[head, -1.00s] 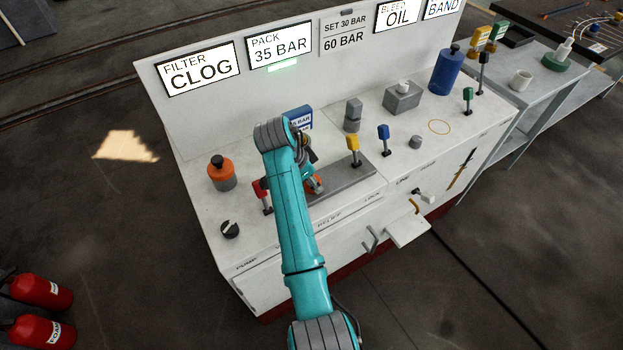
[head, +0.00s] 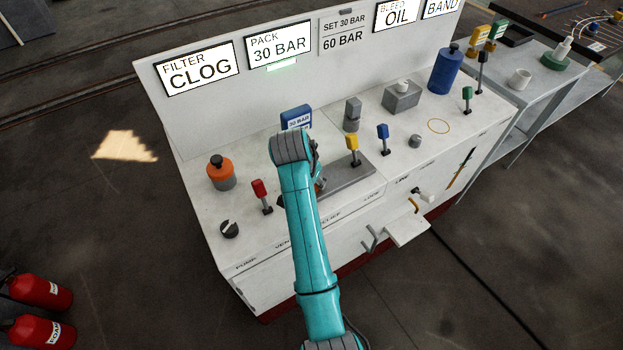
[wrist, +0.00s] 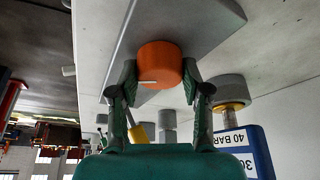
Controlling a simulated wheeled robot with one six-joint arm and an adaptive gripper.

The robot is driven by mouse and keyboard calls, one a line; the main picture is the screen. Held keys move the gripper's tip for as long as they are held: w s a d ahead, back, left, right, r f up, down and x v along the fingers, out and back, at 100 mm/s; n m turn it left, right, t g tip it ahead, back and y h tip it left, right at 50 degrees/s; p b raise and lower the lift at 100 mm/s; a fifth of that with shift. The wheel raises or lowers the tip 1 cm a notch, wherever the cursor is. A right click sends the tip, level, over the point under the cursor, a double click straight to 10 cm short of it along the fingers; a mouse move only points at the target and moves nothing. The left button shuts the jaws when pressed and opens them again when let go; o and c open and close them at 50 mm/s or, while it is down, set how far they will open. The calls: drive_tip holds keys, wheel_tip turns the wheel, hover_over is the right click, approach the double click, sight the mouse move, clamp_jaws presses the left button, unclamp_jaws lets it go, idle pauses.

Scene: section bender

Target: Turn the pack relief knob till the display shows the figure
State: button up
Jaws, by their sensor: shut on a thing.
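The orange relief knob (wrist: 160,63) has a white pointer line and sits between the two fingers of my gripper (wrist: 160,80) in the wrist view. My gripper is shut on it. In the head view my arm hides the gripper and most of the knob; only a sliver of orange shows. The pack display (head: 279,51) reads "PACK 30 BAR", with a green lit strip under it. The panel label (head: 343,35) to its right reads "SET 30 BAR" above "60 BAR".
A red-topped lever (head: 259,189) stands left of my arm, and a yellow-topped lever (head: 352,145) stands right of it. A blue-framed card (head: 296,115) stands behind my arm. An orange-topped grey cylinder (head: 221,172) and a dark notched knob (head: 229,229) are at the left.

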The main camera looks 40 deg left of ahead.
idle(0.3)
drive_tip(key=o, duration=1.2)
drive_tip(key=shift+c, duration=0.2)
drive_tip(key=shift+r, duration=0.1)
drive_tip(key=v, duration=1.1)
drive_tip(key=shift+s+r, duration=0.15)
drive_tip(key=shift+r, duration=0.25)
